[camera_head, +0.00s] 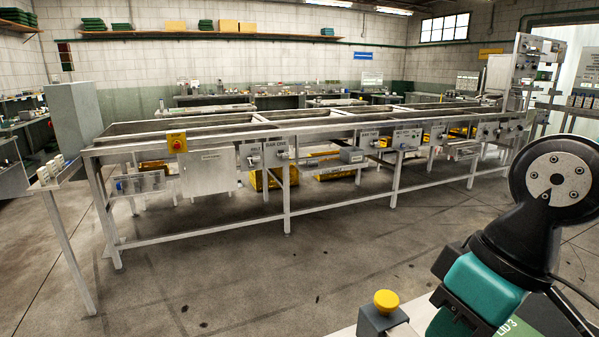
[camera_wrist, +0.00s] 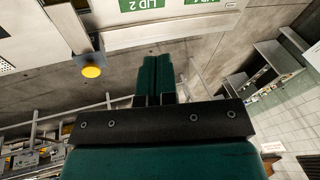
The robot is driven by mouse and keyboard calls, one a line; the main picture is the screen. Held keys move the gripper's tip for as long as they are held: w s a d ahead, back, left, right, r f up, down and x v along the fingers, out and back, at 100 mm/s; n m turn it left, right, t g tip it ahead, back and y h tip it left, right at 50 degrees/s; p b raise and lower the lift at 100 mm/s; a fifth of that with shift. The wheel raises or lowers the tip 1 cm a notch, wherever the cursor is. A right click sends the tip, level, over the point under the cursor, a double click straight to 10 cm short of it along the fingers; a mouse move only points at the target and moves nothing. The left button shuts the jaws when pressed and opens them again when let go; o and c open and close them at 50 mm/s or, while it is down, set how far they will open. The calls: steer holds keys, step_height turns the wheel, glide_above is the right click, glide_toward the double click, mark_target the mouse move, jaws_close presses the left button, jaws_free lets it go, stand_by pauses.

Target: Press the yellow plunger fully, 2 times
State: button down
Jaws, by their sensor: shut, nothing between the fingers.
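The yellow plunger (camera_head: 386,300) is a round knob standing up from a grey block (camera_head: 383,322) at the bottom of the head view. In the wrist view the yellow plunger (camera_wrist: 92,71) shows at upper left, on the end of its grey mount. My gripper (camera_wrist: 157,60) has green fingers that are shut together and empty. In the wrist view the plunger lies to the left of the fingertips, clear of them. In the head view my arm is just right of the plunger, and the fingertips cannot be made out there.
A pale panel with green lid labels (camera_wrist: 141,5) runs along the top of the wrist view; a "LID 3" label (camera_head: 508,327) shows beside my arm. Open concrete floor (camera_head: 250,285) lies between.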

steer(key=s, duration=0.2)
steer(key=shift+s+a+f, duration=0.1)
steer(key=shift+s+a, duration=0.05)
steer(key=shift+s, duration=0.25)
steer(key=m+h, duration=0.2)
steer(key=h, duration=0.2)
glide_above(386, 298)
step_height(386, 298, down, 6)
steer(key=shift+f, duration=0.25)
steer(key=shift+f, duration=0.1)
step_height(386, 298, down, 14)
steer(key=p, duration=0.4)
steer(key=shift+r, duration=0.25)
steer(key=shift+f, duration=0.15)
